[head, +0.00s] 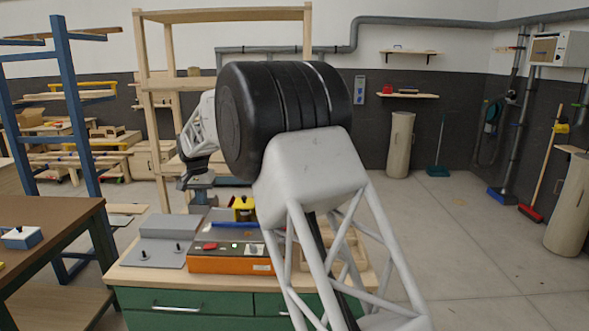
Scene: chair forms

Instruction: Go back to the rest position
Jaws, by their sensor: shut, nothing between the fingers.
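My arm fills the middle of the head view, with a large black joint and pale lattice links. The far link reaches away to the left, and my gripper (202,198) hangs at its end, small and pointing down. It is shut with nothing held. It shows over the back left part of the workbench (190,283), behind the grey fixture. The fingertips are too small to make out clearly, and I cannot tell their height over the surface.
The workbench holds a grey fixture plate (155,254), an orange control box (231,258) and a yellow part (243,207). My arm hides its right side. A brown table (45,211) and blue rack (72,110) stand left. A wooden shelf frame (148,110) stands behind.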

